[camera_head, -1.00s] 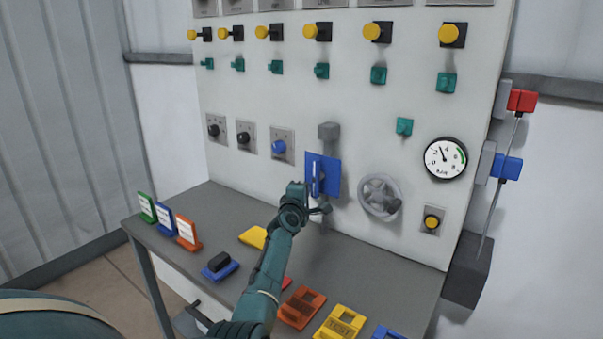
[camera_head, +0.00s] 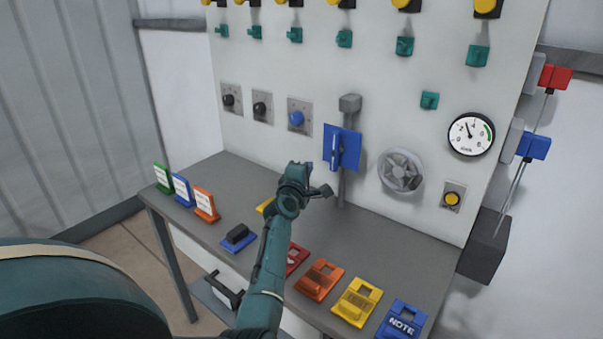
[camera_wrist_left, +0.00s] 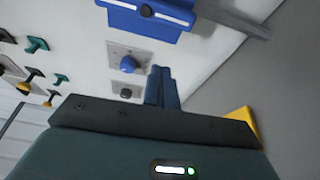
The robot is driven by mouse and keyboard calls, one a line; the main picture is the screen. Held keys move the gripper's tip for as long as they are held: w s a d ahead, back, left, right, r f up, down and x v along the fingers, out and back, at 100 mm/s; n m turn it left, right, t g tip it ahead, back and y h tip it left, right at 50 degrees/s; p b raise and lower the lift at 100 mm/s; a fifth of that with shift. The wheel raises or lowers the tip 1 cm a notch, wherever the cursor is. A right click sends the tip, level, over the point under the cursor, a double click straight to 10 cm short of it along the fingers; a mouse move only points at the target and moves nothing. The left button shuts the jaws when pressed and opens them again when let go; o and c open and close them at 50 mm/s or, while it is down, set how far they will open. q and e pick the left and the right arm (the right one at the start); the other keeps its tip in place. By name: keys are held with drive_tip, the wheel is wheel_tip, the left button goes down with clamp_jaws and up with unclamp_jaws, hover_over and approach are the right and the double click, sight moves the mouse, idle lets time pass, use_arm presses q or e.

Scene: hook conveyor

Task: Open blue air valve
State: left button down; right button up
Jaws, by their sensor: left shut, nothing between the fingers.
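The blue air valve (camera_head: 342,150) is a blue plate with an upright blue handle, mounted on a grey vertical pipe on the white panel. Its blue plate also shows at the top of the left wrist view (camera_wrist_left: 150,14), with a dark bolt in its middle. My left gripper (camera_head: 309,166) is in front of the panel, to the left of and a little below the valve, apart from it. In the left wrist view its blue fingers (camera_wrist_left: 161,88) are together and empty. My wrist partly hides the fingers in the head view. My right gripper is not in view.
A handwheel (camera_head: 401,171) and a pressure gauge (camera_head: 471,134) are right of the valve. A blue knob (camera_head: 297,118) is left of it. The grey table (camera_head: 225,172) below carries coloured tags and lockout pieces, including an orange one (camera_head: 319,280).

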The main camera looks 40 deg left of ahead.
use_arm(q)
drive_tip(key=shift+v, duration=1.9)
drive_tip(key=shift+f, duration=0.1)
